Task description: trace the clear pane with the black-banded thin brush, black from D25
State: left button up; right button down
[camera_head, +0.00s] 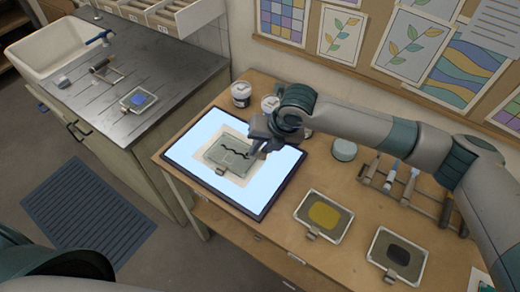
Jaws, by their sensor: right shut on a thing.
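The clear pane (218,168) lies on a paler sheet on the lit panel (268,194). A wavy black line runs across the pane from its left side towards the gripper. My right gripper (259,146) is over the right end of that line, shut on a thin tool that looks like the brush. The brush is mostly hidden by the gripper; its band and whether its tip touches the pane cannot be told. A tray with black paint (398,254) lies at the table's front right; no D25 label is readable. My left gripper is out of view.
A tray with yellow paint (323,214) lies right of the panel. Several brushes rest in a rack (407,190) under my right arm. White jars (241,94) and a pale green round pot (344,150) stand behind. A sink counter (165,72) is at left.

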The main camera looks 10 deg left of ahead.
jog(key=shift+r, duration=1.8)
